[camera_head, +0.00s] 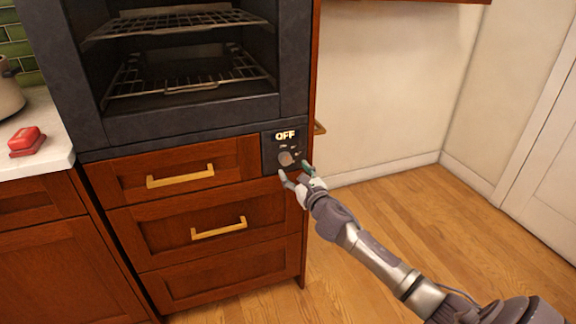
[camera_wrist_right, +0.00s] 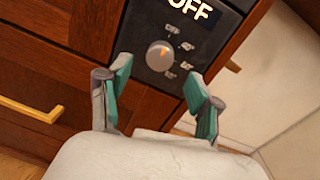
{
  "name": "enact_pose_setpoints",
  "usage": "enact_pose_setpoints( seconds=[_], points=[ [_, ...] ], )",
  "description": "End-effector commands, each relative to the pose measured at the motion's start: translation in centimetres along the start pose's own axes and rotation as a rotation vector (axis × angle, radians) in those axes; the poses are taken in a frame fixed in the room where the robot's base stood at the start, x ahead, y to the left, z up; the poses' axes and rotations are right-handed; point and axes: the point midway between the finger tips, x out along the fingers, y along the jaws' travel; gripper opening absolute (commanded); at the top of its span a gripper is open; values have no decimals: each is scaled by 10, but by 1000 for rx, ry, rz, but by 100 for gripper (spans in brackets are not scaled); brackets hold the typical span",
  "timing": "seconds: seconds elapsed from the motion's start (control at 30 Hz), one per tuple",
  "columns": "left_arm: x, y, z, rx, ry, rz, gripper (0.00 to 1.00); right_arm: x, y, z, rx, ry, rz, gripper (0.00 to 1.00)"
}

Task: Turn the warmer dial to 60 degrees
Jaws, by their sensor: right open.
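The warmer dial (camera_head: 286,159) is a round grey knob on a dark panel (camera_head: 269,160) at the lower right of the oven. The display (camera_head: 285,135) above it reads OFF. In the right wrist view the dial (camera_wrist_right: 160,56) has an orange mark on its face, with small labels around its upper and right side that are too small to read surely. My right gripper (camera_head: 295,174) is open just in front of and below the dial. In the wrist view its two fingers (camera_wrist_right: 158,85) stand either side below the dial, apart from it. My left gripper is not in view.
The open oven cavity with wire racks (camera_head: 187,78) is above the panel. Wooden drawers with brass handles (camera_head: 180,176) are to the left and below. A red object (camera_head: 27,140) sits on the white counter at left. The floor at right is clear.

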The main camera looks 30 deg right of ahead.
Motion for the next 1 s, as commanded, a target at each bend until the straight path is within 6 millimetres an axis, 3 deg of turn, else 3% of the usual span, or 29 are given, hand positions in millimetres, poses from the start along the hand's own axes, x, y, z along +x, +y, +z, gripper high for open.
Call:
enact_pose_setpoints(
  seconds=[0.1,0.3,0.67,1.0],
  points=[
    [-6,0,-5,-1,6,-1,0,22,0,0,3,-1,-1,64],
    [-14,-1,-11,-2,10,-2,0,42,0,-1,3,1,0,64],
    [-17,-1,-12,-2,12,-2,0,47,0,-1,2,1,0,64],
    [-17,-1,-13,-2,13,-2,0,46,0,0,2,1,0,7]
  ],
)
